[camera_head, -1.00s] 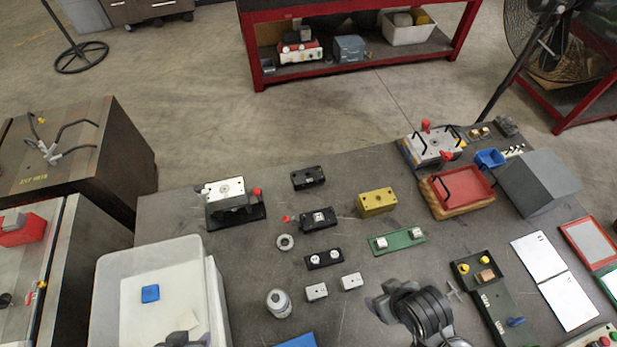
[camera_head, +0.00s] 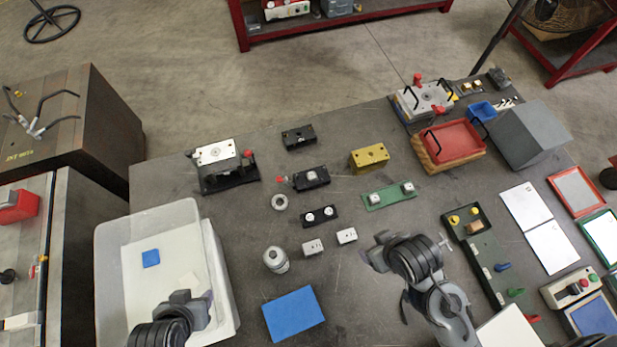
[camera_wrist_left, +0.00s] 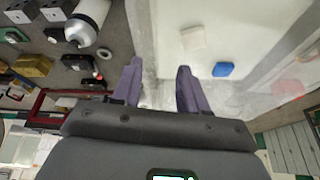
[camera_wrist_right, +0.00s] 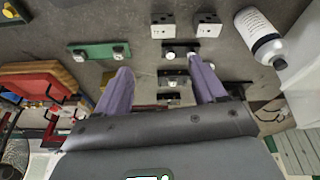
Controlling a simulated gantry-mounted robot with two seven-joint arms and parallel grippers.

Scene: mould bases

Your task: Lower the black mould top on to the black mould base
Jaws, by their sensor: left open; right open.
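A black block with holes in its top (camera_head: 299,137), which looks like the mould top, lies at the back middle of the table. A black block with a silver piece in its middle (camera_head: 311,178), possibly the base, lies in front of it. A thin black strip with two pale pins (camera_head: 320,216) is nearer. I cannot tell for certain which is the base. My left gripper (camera_head: 190,298) is open and empty over the white bin; its fingers show in the left wrist view (camera_wrist_left: 157,80). My right gripper (camera_head: 375,252) is open and empty, right of the small grey blocks.
A yellow block (camera_head: 369,157) and green strip with two pins (camera_head: 390,195) lie right of the black parts. Two grey blocks (camera_head: 312,247), a bottle (camera_head: 276,260) and a blue sheet (camera_head: 293,314) are nearer. The translucent bin (camera_head: 107,265) is at left.

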